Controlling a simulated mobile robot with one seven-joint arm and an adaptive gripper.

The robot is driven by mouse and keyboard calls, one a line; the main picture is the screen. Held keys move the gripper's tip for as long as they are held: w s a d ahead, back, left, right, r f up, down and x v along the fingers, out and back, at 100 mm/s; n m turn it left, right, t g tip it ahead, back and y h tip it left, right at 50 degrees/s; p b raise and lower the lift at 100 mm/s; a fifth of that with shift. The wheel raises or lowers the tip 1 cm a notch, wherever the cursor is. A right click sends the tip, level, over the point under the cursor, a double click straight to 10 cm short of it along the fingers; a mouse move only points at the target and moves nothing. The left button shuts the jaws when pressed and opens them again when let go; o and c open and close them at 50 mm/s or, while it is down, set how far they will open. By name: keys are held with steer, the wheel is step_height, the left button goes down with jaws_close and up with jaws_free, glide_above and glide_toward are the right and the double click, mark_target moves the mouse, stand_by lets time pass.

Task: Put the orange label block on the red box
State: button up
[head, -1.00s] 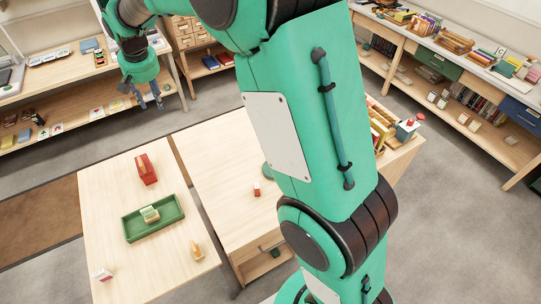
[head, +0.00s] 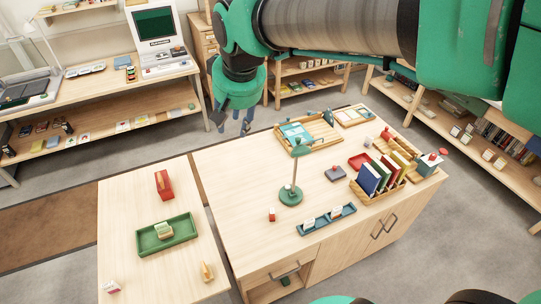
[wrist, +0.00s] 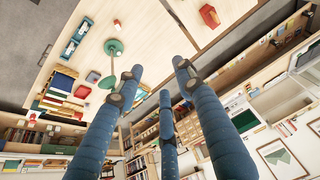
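The red box (head: 164,185) stands on the left pale table (head: 130,235), behind a green tray. It also shows at the top of the wrist view (wrist: 209,15). A small orange-tan piece (head: 207,271) stands near that table's front right corner; it looks closest to the orange label block, but its label is too small to read. My gripper (head: 242,125) hangs beyond the far edge of the tables, well away from both. In the wrist view its blue fingers (wrist: 160,85) are spread with nothing between them. The orange-tan piece is not visible there.
The green tray (head: 150,241) holds light blocks. A red-and-white block (head: 111,287) is at the front left. The larger table holds a green lamp (head: 291,193), a small red-white block (head: 272,214), a blue tray (head: 313,224) and a book rack (head: 372,196). Shelves line the walls.

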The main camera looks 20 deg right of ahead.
steer(key=s+d+f, duration=0.2)
steer(key=s, duration=0.8)
steer(key=s+d+f+t, duration=0.1)
steer(key=s+d+f, duration=0.1)
steer(key=s, duration=0.8)
steer(key=shift+s+d, duration=0.25)
steer(key=shift+d, duration=0.15)
steer(key=shift+f, duration=0.1)
step_height(320, 180, down, 11)
steer(key=b, duration=1.1)
steer(key=shift+f+b, duration=0.15)
steer(key=shift+b, duration=0.15)
